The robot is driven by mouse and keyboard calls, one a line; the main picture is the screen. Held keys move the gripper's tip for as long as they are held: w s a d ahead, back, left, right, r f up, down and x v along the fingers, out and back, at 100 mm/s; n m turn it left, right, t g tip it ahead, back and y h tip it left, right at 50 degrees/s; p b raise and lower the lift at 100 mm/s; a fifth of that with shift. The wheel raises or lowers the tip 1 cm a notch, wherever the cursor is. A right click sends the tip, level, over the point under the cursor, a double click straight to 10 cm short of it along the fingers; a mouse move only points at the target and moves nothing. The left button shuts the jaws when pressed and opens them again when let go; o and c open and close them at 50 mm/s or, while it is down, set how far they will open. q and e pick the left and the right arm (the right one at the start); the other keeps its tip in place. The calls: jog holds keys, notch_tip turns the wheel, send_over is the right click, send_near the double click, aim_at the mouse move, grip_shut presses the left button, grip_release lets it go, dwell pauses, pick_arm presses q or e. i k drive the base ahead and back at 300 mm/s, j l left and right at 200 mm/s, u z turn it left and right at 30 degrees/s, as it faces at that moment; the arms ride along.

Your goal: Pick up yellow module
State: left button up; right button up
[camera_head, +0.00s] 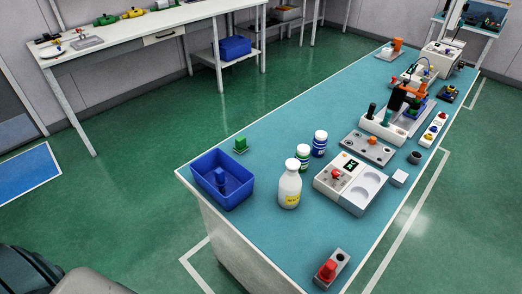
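I cannot single out a yellow module for certain. A small yellow piece shows on the white strip (434,130) with coloured parts at the right edge of the teal bench, and another yellowish spot shows on a small dark board (447,94) further back; both are too small to identify. A green block (240,145) stands at the bench's left edge. A blue bin (236,193) nearby holds a blue block (220,177). A red block (327,270) sits on a grey base at the near end. Neither of my grippers is in view.
A white bottle (289,188), two smaller bottles and a white device (350,183) stand mid-bench. An orange-and-black apparatus (402,100) stands behind. The bench (262,237) is clear at its near left. A white table (130,42) stands at back left, with green floor between.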

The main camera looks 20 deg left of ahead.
aim_at(451, 88)
jog(key=i+l, duration=0.1)
jog(key=l, duration=0.3)
jog(key=i+l, duration=0.1)
jog(key=l, duration=0.3)
jog(key=i+l, duration=0.1)
jog(key=l, duration=0.35)
jog(key=i+l, duration=0.1)
jog(key=l, duration=0.3)
jog(key=i+l, duration=0.1)
jog(key=l, duration=0.3)
